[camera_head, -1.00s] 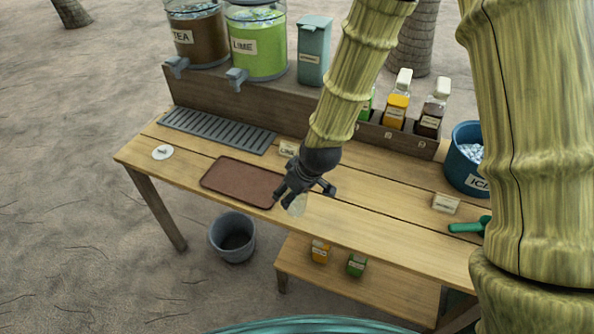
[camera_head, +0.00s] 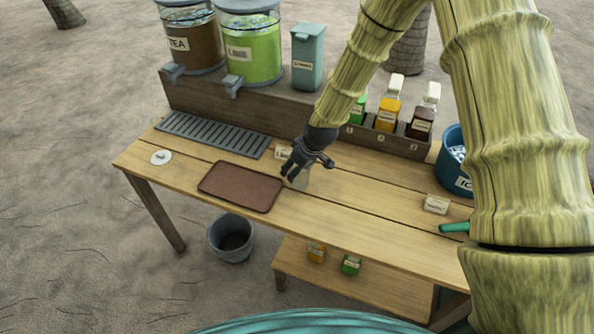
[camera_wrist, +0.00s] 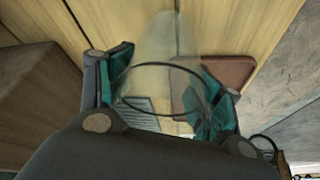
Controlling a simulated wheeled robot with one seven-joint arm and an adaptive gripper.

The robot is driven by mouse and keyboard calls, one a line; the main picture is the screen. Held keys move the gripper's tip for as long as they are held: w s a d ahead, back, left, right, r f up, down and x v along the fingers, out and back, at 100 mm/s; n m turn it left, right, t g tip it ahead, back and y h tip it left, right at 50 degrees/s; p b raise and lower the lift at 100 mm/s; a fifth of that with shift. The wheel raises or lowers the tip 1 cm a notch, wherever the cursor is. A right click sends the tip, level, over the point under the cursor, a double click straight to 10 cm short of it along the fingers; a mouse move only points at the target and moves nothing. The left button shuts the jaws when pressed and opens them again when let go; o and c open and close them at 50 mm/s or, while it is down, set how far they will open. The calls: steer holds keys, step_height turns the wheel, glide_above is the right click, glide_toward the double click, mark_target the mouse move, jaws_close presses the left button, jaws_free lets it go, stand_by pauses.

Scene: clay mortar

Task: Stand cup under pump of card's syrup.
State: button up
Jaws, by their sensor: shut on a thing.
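My gripper (camera_head: 294,174) is shut on a clear cup (camera_head: 302,180) above the middle of the table, right of the brown mat. In the wrist view the cup (camera_wrist: 160,65) sits between the teal finger pads, its round rim toward the camera. Three syrup bottles with pale tops stand in a wooden rack numbered 1 to 3: green (camera_head: 357,112), orange (camera_head: 387,117) and dark brown (camera_head: 421,124). My arm partly covers the green one. A small card (camera_head: 282,153) stands behind my gripper, partly hidden and unreadable. Another card (camera_head: 436,204) stands at the right, its text too small to read.
A brown mat (camera_head: 240,186) and a grey drip grate (camera_head: 213,134) lie on the left. Tea (camera_head: 195,44) and lime (camera_head: 250,52) dispensers and a teal box (camera_head: 307,58) stand on the back shelf. An ice bucket (camera_head: 452,165) and a green-handled tool (camera_head: 454,227) are right. The table's middle right is clear.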

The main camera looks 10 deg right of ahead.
steer(key=shift+f+p, duration=0.3)
steer(key=shift+f, duration=0.85)
steer(key=shift+f, duration=0.15)
steer(key=o, duration=1.2)
steer(key=shift+c, duration=0.2)
steer(key=shift+r, duration=0.2)
